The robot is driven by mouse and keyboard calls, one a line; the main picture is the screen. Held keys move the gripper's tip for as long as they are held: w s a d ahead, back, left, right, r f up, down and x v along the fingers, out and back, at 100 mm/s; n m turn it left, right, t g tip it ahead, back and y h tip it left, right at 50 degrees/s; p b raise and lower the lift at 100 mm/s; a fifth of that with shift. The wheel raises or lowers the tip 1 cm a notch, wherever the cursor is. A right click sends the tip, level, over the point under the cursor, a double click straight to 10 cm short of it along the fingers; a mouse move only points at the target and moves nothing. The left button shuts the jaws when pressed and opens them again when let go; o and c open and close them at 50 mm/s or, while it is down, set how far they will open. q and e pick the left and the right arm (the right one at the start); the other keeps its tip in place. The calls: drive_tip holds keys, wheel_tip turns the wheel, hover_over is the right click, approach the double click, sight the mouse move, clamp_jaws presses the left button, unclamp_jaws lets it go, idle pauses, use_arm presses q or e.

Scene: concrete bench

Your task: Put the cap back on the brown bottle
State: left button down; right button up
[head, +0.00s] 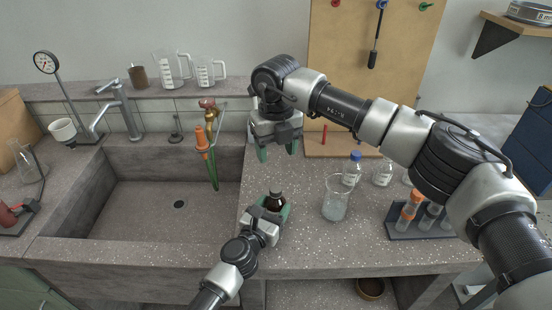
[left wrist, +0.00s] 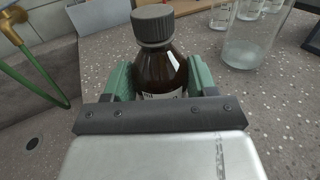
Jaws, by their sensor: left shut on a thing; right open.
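The brown bottle (head: 276,200) stands upright on the speckled bench, right of the sink; it also shows in the left wrist view (left wrist: 160,70). A dark grey ribbed cap (left wrist: 153,25) sits on its neck in the left wrist view; I cannot tell how tightly it is on. My left gripper (head: 273,208) is shut on the bottle's body, with a green finger on each side, below the shoulder. My right gripper (head: 277,151) is open and empty, its fingers pointing down, above and behind the bottle in the head view.
A glass beaker (head: 335,200) stands right of the bottle, with a blue-capped bottle (head: 352,168) behind it. A tube rack (head: 420,224) is farther right. The sink (head: 150,212) opens on the left. An orange-handled tap with a green hose (head: 213,165) hangs at its right edge.

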use_arm(q)
drive_tip(key=shift+c, duration=1.2)
unclamp_jaws()
drive_tip(key=shift+s, duration=0.1)
drive_tip(key=v, duration=1)
drive_tip(key=shift+s+a+p, duration=0.15)
drive_tip(key=shift+s+p, duration=0.15)
drive_tip(key=shift+p, duration=0.05)
